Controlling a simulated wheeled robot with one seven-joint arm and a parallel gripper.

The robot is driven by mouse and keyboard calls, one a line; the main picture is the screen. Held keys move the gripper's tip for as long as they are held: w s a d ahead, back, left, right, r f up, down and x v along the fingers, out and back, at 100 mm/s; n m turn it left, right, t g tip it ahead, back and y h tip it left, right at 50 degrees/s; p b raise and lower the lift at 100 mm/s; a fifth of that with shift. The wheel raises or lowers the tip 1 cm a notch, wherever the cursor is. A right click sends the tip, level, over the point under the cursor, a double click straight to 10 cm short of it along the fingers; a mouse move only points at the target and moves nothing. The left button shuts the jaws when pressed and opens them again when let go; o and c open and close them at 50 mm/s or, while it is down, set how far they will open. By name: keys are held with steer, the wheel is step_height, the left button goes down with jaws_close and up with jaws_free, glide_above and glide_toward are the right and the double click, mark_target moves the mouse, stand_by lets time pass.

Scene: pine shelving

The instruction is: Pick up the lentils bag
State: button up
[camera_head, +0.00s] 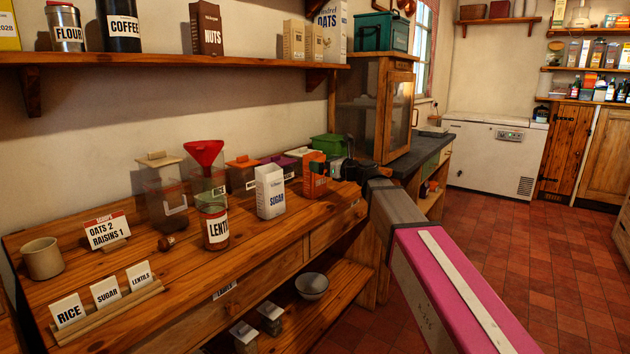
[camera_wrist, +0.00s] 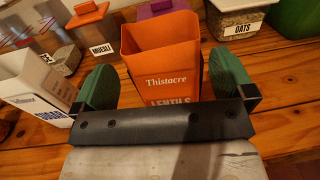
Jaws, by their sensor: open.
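The lentils bag (camera_wrist: 160,62) is an orange open-topped packet marked "Thistacre LENTILS" in the wrist view. It stands upright on the wooden counter, and in the head view the orange bag (camera_head: 314,176) is partly hidden by my gripper. My gripper (camera_wrist: 165,85) is open, with one green finger pad on each side of the bag. There is a gap at the left pad; the right pad is close to the bag's right side, and I cannot tell if it touches. The bag's lower part is hidden behind the dark gripper bar.
A white sugar packet (camera_head: 270,191) stands just left of my gripper. A muesli container (camera_wrist: 92,27) and an oats container (camera_wrist: 237,17) stand behind. A lentils jar (camera_head: 215,228) with a red funnel (camera_head: 204,153) is farther left. Bare counter (camera_wrist: 290,75) shows at right.

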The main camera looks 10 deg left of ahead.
steer(key=x, duration=0.4)
steer(key=shift+w+a, duration=0.25)
steer(key=shift+a, duration=0.05)
steer(key=c, duration=1.1)
steer(key=shift+r, duration=0.1)
